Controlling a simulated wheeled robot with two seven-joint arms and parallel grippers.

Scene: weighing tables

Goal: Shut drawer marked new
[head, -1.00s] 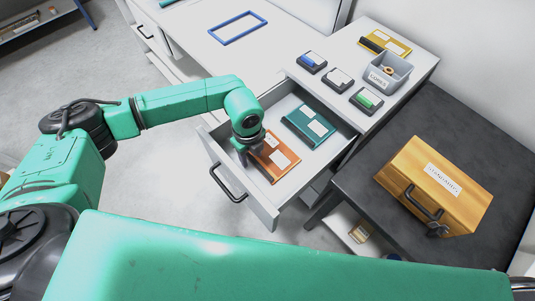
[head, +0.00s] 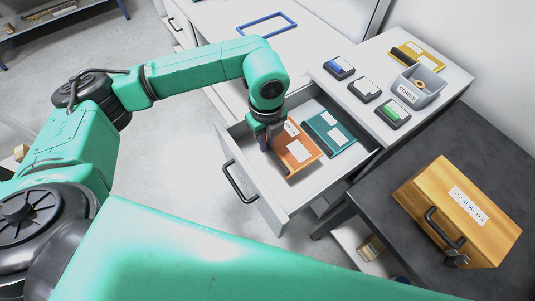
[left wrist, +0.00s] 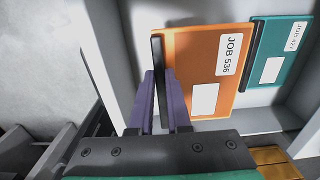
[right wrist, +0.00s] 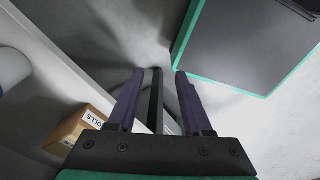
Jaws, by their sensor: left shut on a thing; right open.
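A pale grey drawer (head: 299,206) with a black handle (head: 239,182) is pulled out of the white cabinet; no marking on its front can be read. In it lie an orange binder (head: 297,148) and a teal binder (head: 329,132), side by side. My left gripper (head: 267,138) reaches down into the drawer. In the left wrist view its fingers (left wrist: 168,103) are shut on the dark spine edge of the orange binder (left wrist: 204,65), labelled JOB 536. My right gripper (right wrist: 158,100) is open, with a dark bar showing between its fingers; it does not show in the head view.
A wooden box (head: 458,213) labelled STANDARDS stands on the dark table (head: 376,203) right of the drawer. A grey bin (head: 419,88) and several small cases stand on the cabinet top. In the right wrist view a cardboard box (right wrist: 75,129) is low left.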

